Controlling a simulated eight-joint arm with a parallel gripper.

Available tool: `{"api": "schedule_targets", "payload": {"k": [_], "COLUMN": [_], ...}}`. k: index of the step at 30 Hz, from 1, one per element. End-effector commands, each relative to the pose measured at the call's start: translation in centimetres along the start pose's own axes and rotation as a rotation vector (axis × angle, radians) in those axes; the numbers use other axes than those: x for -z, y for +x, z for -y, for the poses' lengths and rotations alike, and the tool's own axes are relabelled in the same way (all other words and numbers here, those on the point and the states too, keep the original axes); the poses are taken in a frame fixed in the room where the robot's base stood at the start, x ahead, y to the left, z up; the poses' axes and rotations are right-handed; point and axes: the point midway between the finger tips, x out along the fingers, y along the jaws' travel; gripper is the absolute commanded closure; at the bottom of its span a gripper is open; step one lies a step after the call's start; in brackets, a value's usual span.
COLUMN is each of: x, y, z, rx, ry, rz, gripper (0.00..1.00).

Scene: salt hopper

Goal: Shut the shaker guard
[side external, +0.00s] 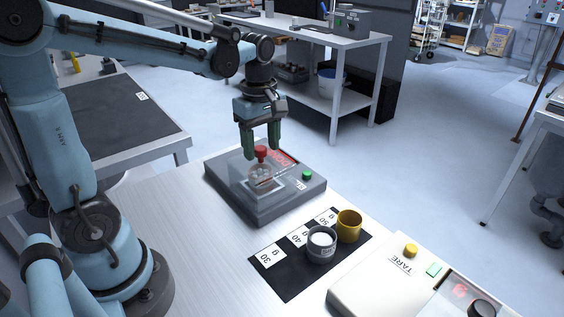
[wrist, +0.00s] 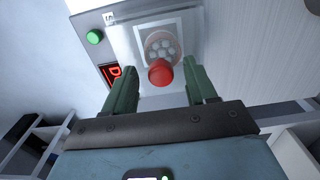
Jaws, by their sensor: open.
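The shaker (side external: 240,205) is a low grey box on the light bench, with a clear guard (side external: 240,170) over its top. A red knob (side external: 261,152) stands up at the guard; it also shows in the wrist view (wrist: 160,73). Under the clear cover, a round holder with several pale discs (wrist: 166,46) shows in the wrist view. My gripper (side external: 261,150) points down with its green fingers apart, one on each side of the red knob. In the wrist view the knob lies between the fingertips (wrist: 161,66). I cannot tell whether the fingers touch it, or how far the guard is open.
A green button (side external: 307,175) and a red display (side external: 283,157) are on the shaker. In front lies a black mat (side external: 285,280) with number cards, a cup of white powder (side external: 321,241) and a yellow cup (side external: 349,226). A cream scale (side external: 375,285) marked TARE stands right.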

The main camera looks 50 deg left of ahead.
Motion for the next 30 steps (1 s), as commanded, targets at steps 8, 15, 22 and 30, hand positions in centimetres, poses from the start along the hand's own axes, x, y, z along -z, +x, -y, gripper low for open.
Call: {"api": "schedule_targets", "payload": {"k": [8,15,22,30], "x": [0.0,0.0,0.0,0.0], "y": [-2.5,-6.6,-10.1,-11.9], "z": [0.0,0.0,0.0,0.0], "rx": [0.000,0.000,0.000,0.000], "ry": [-0.001,0.000,0.001,0.001], "rz": [-0.001,0.000,0.000,0.001], "gripper": [0.43,0.43,0.43,0.43]}}
